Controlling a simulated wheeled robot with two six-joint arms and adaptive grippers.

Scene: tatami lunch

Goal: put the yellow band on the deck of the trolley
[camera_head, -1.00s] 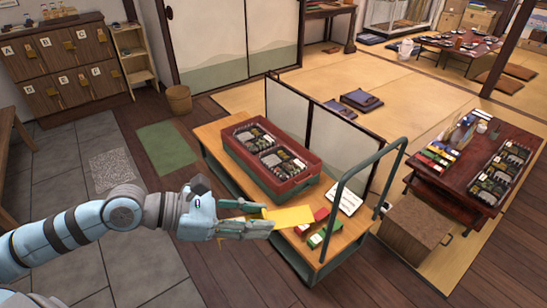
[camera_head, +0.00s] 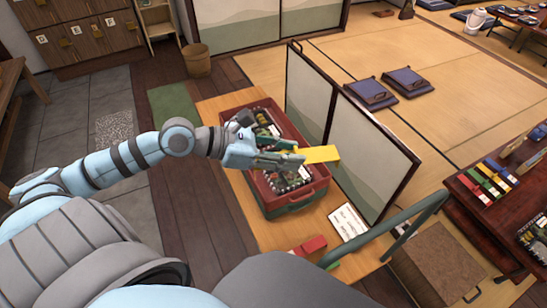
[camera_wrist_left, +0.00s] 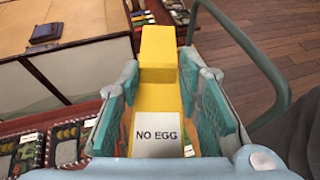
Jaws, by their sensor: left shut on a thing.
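My left gripper (camera_head: 298,161) is shut on the yellow band (camera_head: 321,154), which sticks out past the fingertips. In the left wrist view the yellow band (camera_wrist_left: 158,97) lies between the two finger pads and bears a label reading "NO EGG". In the head view the gripper and band appear over the red and green crate (camera_head: 292,203) of packed boxes, with the band's end toward the screen. The trolley's wooden deck (camera_head: 262,228) shows around the crate. My right gripper is not in view.
A red band (camera_head: 310,245) and a white card (camera_head: 348,222) lie on the deck near the handle (camera_head: 400,216). A folding screen (camera_head: 368,155) stands along the deck's far side. A dark low table (camera_head: 463,190) with coloured bands stands at right.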

